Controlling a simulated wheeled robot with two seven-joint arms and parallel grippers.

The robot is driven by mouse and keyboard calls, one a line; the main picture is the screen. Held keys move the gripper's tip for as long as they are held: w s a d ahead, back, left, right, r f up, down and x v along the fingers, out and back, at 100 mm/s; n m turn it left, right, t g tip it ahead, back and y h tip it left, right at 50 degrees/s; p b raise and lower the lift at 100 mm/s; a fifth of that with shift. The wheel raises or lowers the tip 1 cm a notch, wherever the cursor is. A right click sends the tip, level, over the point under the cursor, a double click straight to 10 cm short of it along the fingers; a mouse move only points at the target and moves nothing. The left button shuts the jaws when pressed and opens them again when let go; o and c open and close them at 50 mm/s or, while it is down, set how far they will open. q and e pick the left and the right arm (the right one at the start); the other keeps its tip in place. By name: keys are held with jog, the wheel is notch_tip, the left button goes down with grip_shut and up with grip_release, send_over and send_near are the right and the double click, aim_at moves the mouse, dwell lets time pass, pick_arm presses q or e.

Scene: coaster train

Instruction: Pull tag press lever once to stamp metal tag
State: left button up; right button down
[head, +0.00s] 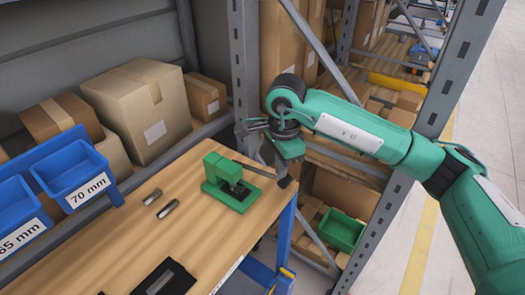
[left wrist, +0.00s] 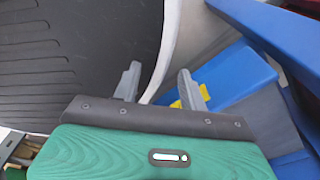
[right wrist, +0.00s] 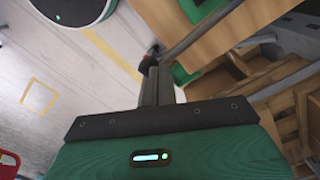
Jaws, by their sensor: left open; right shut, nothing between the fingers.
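The green tag press (head: 217,167) stands on the wooden bench near its right end. Its dark lever (head: 258,170) slants down to the right from the press head and ends in a dark knob (head: 286,182) past the bench edge. My right gripper (head: 283,170) is shut and empty, fingers just above the knob. In the right wrist view, the knob (right wrist: 147,63) shows just beyond the fingertips; I cannot tell whether they touch. No metal tag can be made out in the press. My left gripper (left wrist: 158,88) is open and empty, and outside the head view.
Two small metal cylinders (head: 168,208) lie left of the press. A black tray (head: 165,282) with a grey plate is at the near edge. Blue bins (head: 72,170) and cardboard boxes (head: 140,105) line the back. A rack post (head: 243,60) rises behind my right gripper.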

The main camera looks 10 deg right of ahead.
notch_tip(320, 180, up, 13)
jog(key=p, duration=0.4)
dwell(1.0)
jog(key=shift+f, duration=0.1)
dwell(0.3)
